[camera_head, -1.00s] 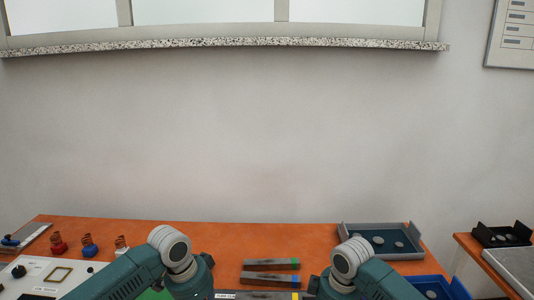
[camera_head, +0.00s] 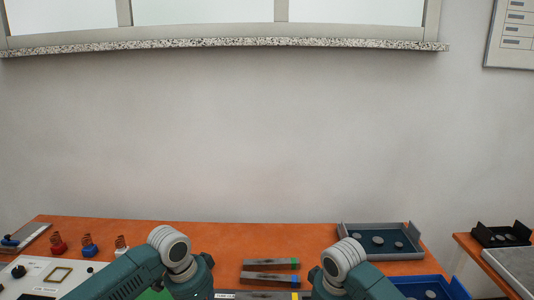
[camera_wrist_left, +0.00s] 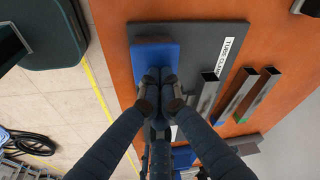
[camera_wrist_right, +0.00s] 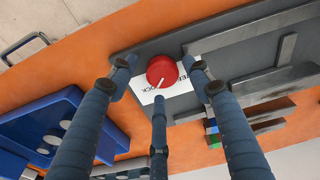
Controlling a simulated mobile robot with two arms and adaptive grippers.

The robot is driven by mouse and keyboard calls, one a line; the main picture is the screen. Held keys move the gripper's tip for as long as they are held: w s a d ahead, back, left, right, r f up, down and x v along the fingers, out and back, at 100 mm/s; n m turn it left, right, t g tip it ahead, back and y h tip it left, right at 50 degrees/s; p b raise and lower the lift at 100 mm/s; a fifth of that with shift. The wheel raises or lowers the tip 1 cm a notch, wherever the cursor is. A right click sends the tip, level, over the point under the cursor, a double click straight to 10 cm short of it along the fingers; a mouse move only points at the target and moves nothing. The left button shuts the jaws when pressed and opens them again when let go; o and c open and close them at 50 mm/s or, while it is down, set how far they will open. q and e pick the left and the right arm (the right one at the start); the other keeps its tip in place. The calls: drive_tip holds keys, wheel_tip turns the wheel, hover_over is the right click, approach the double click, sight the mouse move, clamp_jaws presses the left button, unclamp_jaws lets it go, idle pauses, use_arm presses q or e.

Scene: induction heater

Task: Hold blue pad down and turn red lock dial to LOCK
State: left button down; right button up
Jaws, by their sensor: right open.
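The blue pad (camera_wrist_left: 150,52) lies on a dark grey plate (camera_wrist_left: 205,32) in the left wrist view. My left gripper (camera_wrist_left: 160,76) has its fingertips together over the pad's edge. It holds nothing that I can see, and I cannot tell how firmly it touches the pad. The red lock dial (camera_wrist_right: 162,70) shows in the right wrist view, with a pale pointer toward its lower edge. It sits on a white label, partly hidden by my fingers. My right gripper (camera_wrist_right: 160,62) is open, with fingers on both sides of the dial and a third below it.
Metal bars (camera_wrist_left: 238,92) lie beside the plate. A blue tray (camera_wrist_right: 60,125) with grey discs is near my right gripper. A grey tray (camera_head: 345,228) stands at the back right of the orange table (camera_head: 225,235). Coils on coloured bases (camera_head: 88,250) stand at the left.

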use_arm(q)
drive_tip(key=shift+s+f, duration=0.3)
drive_tip(key=shift+f, duration=0.2)
use_arm(e)
drive_tip(key=shift+r, duration=3.15)
use_arm(q)
drive_tip(key=shift+r, duration=0.1)
drive_tip(key=shift+w+r+p, duration=0.1)
drive_tip(key=shift+r+p, duration=0.45)
drive_tip(key=shift+p, duration=0.2)
use_arm(e)
drive_tip(key=shift+w+r, duration=0.15)
drive_tip(key=shift+r, duration=0.5)
use_arm(q)
wheel_tip(320, 180, up, 7)
drive_tip(key=p, duration=0.7)
drive_tip(key=shift+w, duration=0.2)
use_arm(e)
wheel_tip(320, 180, up, 7)
drive_tip(key=shift+r, duration=0.2)
use_arm(q)
drive_tip(key=shift+r, duration=0.1)
